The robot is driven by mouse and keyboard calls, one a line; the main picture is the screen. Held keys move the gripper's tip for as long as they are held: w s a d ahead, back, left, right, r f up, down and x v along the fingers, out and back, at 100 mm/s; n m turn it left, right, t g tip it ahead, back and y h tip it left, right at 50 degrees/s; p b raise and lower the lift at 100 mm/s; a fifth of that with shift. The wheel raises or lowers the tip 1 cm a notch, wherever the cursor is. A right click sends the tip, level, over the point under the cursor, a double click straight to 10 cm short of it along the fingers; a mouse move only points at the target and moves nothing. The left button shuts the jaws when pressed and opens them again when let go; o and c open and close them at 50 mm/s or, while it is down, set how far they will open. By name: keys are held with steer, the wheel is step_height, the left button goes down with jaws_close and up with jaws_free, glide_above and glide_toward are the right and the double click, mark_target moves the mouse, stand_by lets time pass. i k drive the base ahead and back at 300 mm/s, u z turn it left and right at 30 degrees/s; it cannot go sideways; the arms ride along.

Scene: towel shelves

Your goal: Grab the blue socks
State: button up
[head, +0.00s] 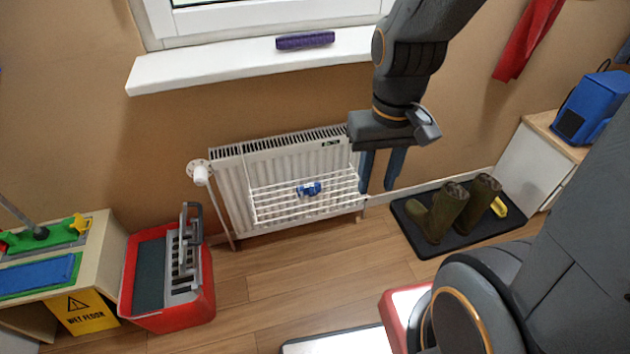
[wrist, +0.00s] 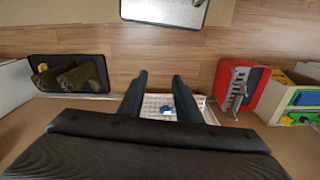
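The blue socks (head: 309,189) lie as a small blue bundle on the white wire rack (head: 262,209) hung on the front of the radiator. They also show in the wrist view (wrist: 167,110), small and between my two fingers. My gripper (head: 377,188) points down in front of the wall, to the right of the socks in the head view and apart from them. In the wrist view my gripper (wrist: 160,75) has its fingers spread with nothing between them.
A white radiator (head: 232,185) stands under the windowsill (head: 200,70), which holds a purple roll (head: 305,40). A red bucket (head: 190,312) stands left. Boots (head: 448,212) stand on a black mat (head: 428,247) at right. The wooden floor (head: 262,290) before the radiator is clear.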

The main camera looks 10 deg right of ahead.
mark_target(311, 189)
steer(key=u, duration=0.3)
steer(key=i, duration=0.5)
steer(key=u, duration=0.45)
